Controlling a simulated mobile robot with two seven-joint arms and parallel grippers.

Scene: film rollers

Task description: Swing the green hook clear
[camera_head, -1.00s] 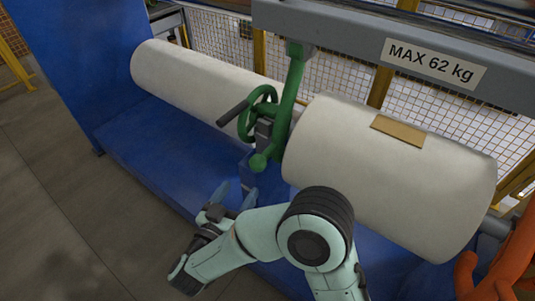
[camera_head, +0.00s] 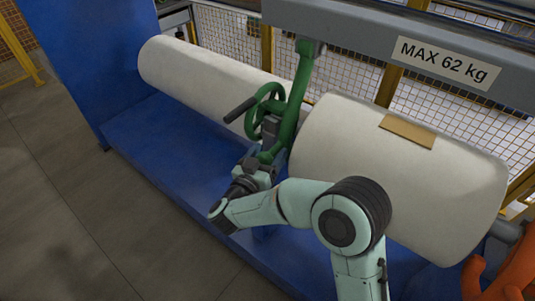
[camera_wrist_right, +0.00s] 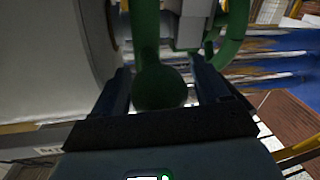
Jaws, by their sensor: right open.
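The green hook (camera_head: 297,95) hangs from the grey beam, between the two white rolls, and curves down to a round ball end. Its ball end (camera_wrist_right: 160,88) shows in the right wrist view between my right gripper's two fingers. My right gripper (camera_head: 264,164) is open around the ball, with visible room on both sides. In the head view the gripper partly hides the ball end. A green handwheel (camera_head: 257,107) with a dark handle is beside the hook on its left. My left gripper is not in view.
A large white roll (camera_head: 390,170) with a tan patch stands close right of the hook; a longer roll (camera_head: 205,75) lies behind left. The grey beam (camera_head: 360,30) reads MAX 62 kg. An orange curved part (camera_head: 512,270) is at lower right. Floor at left is clear.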

